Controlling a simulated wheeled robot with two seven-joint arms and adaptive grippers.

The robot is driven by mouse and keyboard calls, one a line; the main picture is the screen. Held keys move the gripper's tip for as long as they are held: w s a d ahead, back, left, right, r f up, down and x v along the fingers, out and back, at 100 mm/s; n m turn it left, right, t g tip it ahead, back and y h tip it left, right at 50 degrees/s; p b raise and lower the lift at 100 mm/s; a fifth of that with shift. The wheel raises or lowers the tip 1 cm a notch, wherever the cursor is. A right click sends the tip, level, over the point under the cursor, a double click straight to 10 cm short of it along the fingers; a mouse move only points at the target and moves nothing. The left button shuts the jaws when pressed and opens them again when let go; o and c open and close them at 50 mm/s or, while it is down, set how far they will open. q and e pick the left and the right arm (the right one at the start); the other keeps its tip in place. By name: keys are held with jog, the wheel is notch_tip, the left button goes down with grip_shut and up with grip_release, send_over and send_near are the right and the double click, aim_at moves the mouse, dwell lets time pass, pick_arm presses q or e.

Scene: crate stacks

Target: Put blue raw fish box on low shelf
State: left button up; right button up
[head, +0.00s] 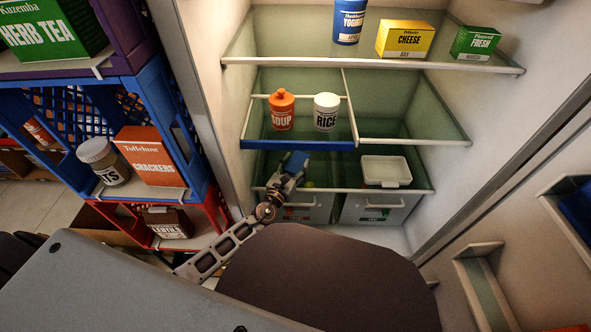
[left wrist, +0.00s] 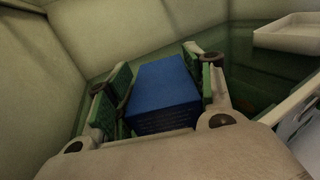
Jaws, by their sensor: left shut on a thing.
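The blue raw fish box (left wrist: 165,92) sits between the green finger pads of my left gripper (left wrist: 160,95) in the left wrist view. My left gripper (head: 291,168) is shut on it. In the head view the gripper reaches into the open fridge, in the space over the left part of the low shelf (head: 340,190), below the shelf with the blue front edge. The box is mostly hidden by the gripper there. I cannot tell whether the box touches the shelf. My right gripper is not in view.
A soup bottle (head: 281,110) and a rice jar (head: 326,112) stand on the half shelf above. Drawers (head: 375,208) are below. The fridge's left wall (head: 210,70) is close to my arm; crates (head: 130,90) stand left.

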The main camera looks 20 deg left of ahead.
pick_arm(q)
jog(key=shift+f+b, duration=0.3)
jog(key=shift+f, duration=0.2)
jog(key=shift+f, duration=0.15)
jog(key=o, duration=1.1)
jog(key=shift+s, duration=0.15)
jog(key=shift+s+a+p, duration=0.25)
jog(key=shift+s, duration=1.7)
jog(key=shift+s+a+p, duration=0.25)
jog(key=shift+s+p, duration=0.05)
jog(key=shift+s, duration=1.6)
jog(key=shift+s+a+p, duration=0.25)
jog(key=shift+s, duration=1.7)
